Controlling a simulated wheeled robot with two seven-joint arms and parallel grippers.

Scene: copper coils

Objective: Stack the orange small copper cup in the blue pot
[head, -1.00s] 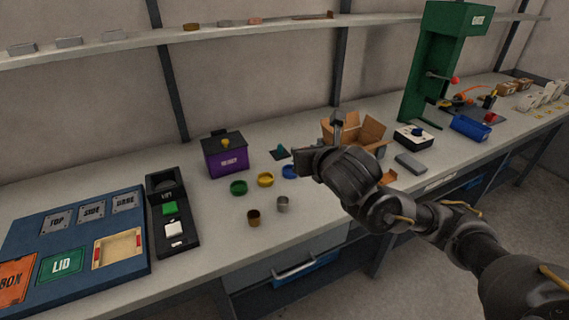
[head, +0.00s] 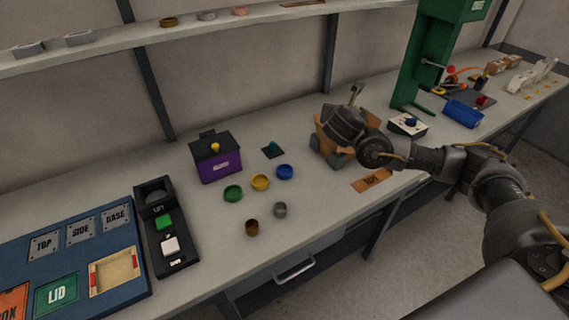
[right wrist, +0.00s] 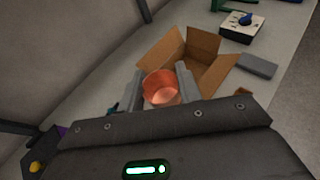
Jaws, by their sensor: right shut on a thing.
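The orange copper cup (right wrist: 160,88) sits between the two fingers of my right gripper (right wrist: 159,84), which is shut on it. In the head view my right gripper (head: 334,155) is in front of the cardboard box, and the cup cannot be made out there. The blue pot (head: 285,172) stands open and upright on the bench, to the left of my right gripper and apart from it. My left gripper is not in view.
A green pot (head: 233,193) and a yellow pot (head: 260,182) stand left of the blue pot. A brown cup (head: 252,228) and a grey cup (head: 280,210) stand nearer the front edge. An open cardboard box (right wrist: 190,58) lies beyond my right gripper. A purple box (head: 216,160) is at the left.

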